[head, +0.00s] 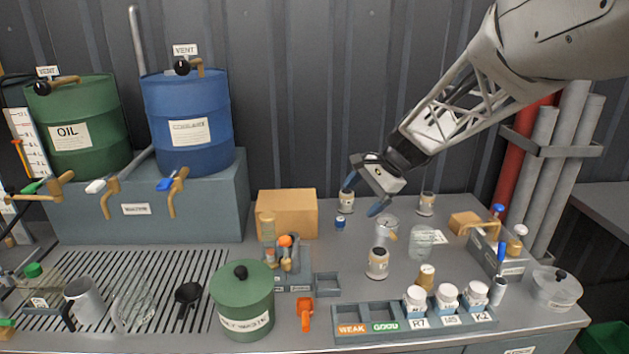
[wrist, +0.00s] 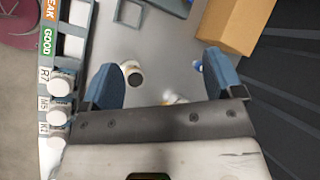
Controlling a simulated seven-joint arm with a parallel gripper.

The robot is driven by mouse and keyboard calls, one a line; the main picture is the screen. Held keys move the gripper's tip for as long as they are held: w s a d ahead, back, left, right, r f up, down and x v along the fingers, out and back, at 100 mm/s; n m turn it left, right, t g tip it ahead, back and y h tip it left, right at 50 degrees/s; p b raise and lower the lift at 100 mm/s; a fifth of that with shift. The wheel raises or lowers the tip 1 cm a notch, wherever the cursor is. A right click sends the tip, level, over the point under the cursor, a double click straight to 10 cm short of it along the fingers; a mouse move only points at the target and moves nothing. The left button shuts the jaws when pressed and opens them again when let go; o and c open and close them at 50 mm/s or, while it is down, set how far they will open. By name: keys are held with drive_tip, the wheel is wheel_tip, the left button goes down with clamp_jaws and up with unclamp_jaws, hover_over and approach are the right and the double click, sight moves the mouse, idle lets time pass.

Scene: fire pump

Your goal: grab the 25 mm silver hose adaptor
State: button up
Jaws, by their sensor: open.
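No part readable as a 25 mm silver hose adaptor can be told for certain; labels on the small parts are too small to read. Candidates are a pale labelled jar-like piece with a dark top (head: 378,262), a similar one at the back (head: 346,203) and another to the right (head: 427,204). My gripper (head: 364,194) is open and empty above the middle of the bench, its fingers pointing down. In the wrist view, a pale dark-topped piece (wrist: 132,73) shows between the open fingers, lower down. Another small piece (wrist: 173,98) is partly hidden by the gripper.
A cardboard box (head: 287,213) stands left of my gripper. Clear glassware (head: 386,228) stands just below it. A blue-capped item (head: 340,223) is close by. A labelled grey rack (head: 350,338) holds white-capped bottles at the front. A green pot (head: 242,305) stands front left.

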drive_tip(key=w+d+f+m+t+y, duration=0.1)
drive_tip(key=w+d+f+m+y, duration=0.2)
drive_tip(key=w, duration=0.7)
drive_tip(key=w+f+m, duration=0.3)
drive_tip(key=w+f, duration=0.1)
drive_tip(key=w, duration=0.5)
drive_tip(key=m+t+y, duration=0.3)
drive_tip(key=m, duration=0.3)
approach(346, 194)
drive_tip(key=w+a+f, duration=0.1)
drive_tip(key=w+f, duration=0.1)
drive_tip(key=w, duration=0.1)
drive_tip(key=shift+a, duration=0.15)
drive_tip(key=shift+a, duration=0.15)
drive_tip(key=shift+x, duration=1.15)
drive_tip(key=shift+a, duration=0.15)
drive_tip(key=shift+x, duration=2.45)
